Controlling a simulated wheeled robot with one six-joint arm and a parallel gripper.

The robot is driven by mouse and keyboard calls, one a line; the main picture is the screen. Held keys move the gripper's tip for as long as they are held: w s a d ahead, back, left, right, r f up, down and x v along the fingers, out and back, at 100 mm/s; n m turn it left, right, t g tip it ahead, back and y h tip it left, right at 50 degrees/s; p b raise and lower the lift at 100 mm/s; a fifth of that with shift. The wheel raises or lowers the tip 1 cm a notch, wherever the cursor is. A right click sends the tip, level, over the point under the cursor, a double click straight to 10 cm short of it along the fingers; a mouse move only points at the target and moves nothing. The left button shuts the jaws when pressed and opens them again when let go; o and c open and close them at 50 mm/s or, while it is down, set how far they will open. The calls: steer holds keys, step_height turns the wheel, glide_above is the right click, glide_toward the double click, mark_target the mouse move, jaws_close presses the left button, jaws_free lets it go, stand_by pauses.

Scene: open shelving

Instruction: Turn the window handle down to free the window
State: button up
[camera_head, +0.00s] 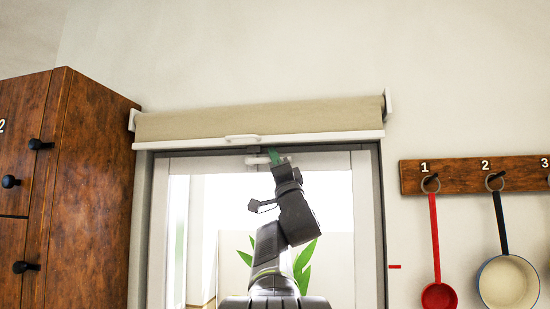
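The window (366,225) has a grey frame and a bright pane, below a rolled beige blind. A small white handle (256,160) lies roughly level at the top of the window, under a dark grey catch (259,150). My arm reaches up in front of the pane. My gripper (275,158), with a green fingertip showing, is at the right end of the handle and covers part of it. I cannot tell whether it touches the handle or whether its fingers are open or shut.
The rolled blind (255,120) with its white bottom bar hangs just above the handle. A wooden cabinet (92,190) stands at the left. A wooden hook rail (455,174) at the right holds a red pan (438,297) and a white pan (508,285).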

jaws_close()
